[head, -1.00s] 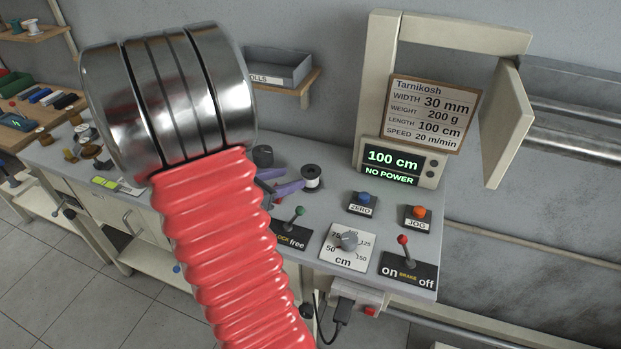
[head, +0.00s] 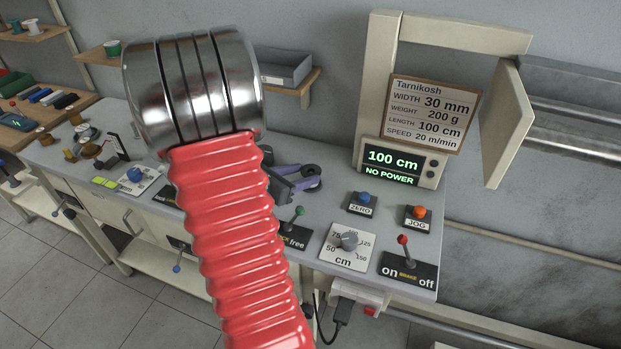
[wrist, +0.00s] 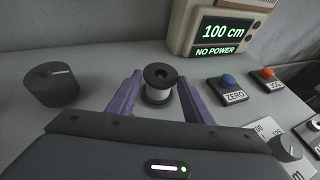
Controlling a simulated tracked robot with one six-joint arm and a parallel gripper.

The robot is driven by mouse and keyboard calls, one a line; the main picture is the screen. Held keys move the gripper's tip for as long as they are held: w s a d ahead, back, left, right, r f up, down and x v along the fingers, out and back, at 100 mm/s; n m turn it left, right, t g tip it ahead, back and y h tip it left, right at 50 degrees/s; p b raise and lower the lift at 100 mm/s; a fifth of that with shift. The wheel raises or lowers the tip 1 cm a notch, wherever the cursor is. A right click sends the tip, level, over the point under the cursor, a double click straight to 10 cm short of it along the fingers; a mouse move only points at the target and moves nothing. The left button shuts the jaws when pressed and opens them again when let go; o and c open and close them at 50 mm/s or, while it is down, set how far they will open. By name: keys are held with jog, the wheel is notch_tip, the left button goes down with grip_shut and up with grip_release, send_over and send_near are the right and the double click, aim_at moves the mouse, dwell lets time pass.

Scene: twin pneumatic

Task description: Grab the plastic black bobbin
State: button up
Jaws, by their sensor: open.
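The black plastic bobbin (wrist: 159,86), wound with white thread, stands upright on the grey bench in the wrist view. My gripper (wrist: 160,82) is open, with one purple finger on each side of the bobbin. The fingers are around it, and I cannot tell whether they touch it.
A dark knob (wrist: 50,84) stands left of my gripper. The display (wrist: 222,35) is behind, and the blue ZERO button (wrist: 228,84) is to the right. A green-tipped lever (head: 299,212) and a cm dial (head: 348,241) are in front.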

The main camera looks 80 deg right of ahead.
aim_at(311, 172)
jog(key=x, duration=0.4)
dwell(0.5)
jog(key=c, duration=0.6)
jog(key=shift+r, duration=0.2)
jog(key=shift+r, duration=4.85)
